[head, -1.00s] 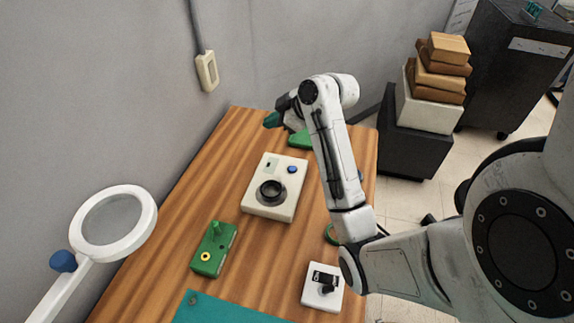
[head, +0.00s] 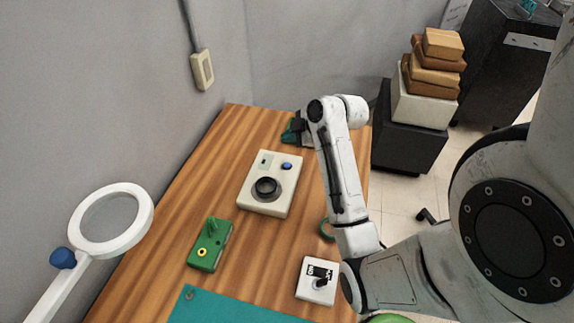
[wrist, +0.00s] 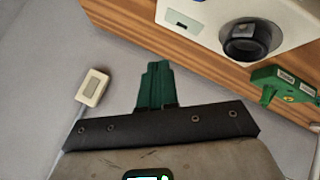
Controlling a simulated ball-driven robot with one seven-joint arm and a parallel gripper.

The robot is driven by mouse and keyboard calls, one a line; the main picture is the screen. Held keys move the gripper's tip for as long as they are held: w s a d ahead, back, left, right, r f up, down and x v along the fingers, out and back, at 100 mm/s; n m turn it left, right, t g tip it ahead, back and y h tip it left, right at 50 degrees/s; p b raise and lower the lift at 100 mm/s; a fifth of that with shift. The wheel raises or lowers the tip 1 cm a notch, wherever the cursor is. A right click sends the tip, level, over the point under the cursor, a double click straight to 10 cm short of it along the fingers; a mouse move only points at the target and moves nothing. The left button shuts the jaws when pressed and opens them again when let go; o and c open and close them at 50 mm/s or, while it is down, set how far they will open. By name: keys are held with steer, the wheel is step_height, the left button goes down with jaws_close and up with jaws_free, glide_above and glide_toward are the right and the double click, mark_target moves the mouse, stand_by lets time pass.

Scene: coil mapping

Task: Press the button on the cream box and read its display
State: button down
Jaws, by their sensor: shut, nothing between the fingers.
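The cream box (head: 249,198) sits on the wooden table in the head view, with a blue button (head: 287,166), a small display window (head: 264,160) and a black round socket (head: 266,188). My gripper (head: 290,131) is beyond the box's far edge, apart from the button, its green fingers shut and empty. In the wrist view, the shut fingers (wrist: 155,70) point up the picture.
A green block (head: 210,245) and a white switch box (head: 316,281) are nearer on the table (head: 180,215). A teal mat (head: 225,309) lies in front. A ring magnifier (head: 112,220) stands at left. The wall is on the left.

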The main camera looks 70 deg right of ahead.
mark_target(289, 166)
steer(key=shift+f+b, duration=3.05)
steer(key=shift+f, duration=1.15)
steer(key=shift+f, duration=0.1)
steer(key=shift+f, duration=0.3)
steer(key=shift+f+b, duration=0.4)
steer(key=shift+b, duration=0.05)
steer(key=shift+r+p, duration=0.75)
steer(key=shift+r, duration=0.05)
steer(key=shift+r, duration=0.1)
step_height(289, 166, up, 5)
steer(key=p, duration=0.4)
